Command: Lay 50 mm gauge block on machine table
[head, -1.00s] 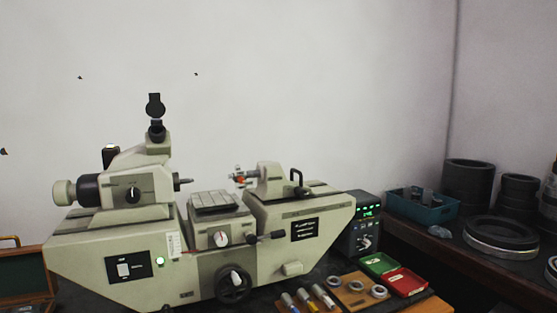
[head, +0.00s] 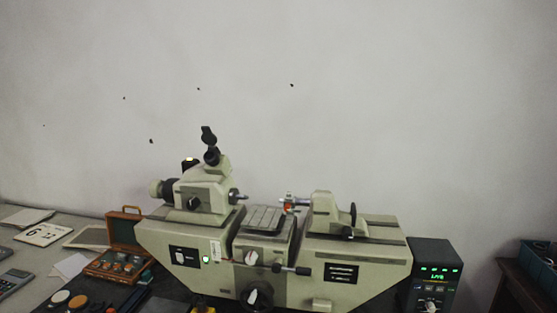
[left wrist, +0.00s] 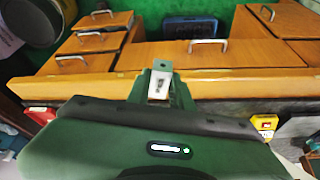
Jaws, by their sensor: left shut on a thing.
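The machine table (head: 261,221) is a small grooved plate in the middle of the pale green measuring machine (head: 330,262), and its visible top looks bare. My left gripper (left wrist: 160,80) shows in the left wrist view, shut on a small pale metal block (left wrist: 158,89), which I take to be the gauge block. Its size marking cannot be read. This gripper is in front of wooden drawers, away from the machine table. Neither gripper shows in the head view.
An open wooden case (head: 118,262) with small parts stands left of the machine. A display box (head: 434,272) stands to its right. A calculator (head: 14,281) and papers lie at far left. In the left wrist view, wooden drawers (left wrist: 205,55) with metal handles fill the background.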

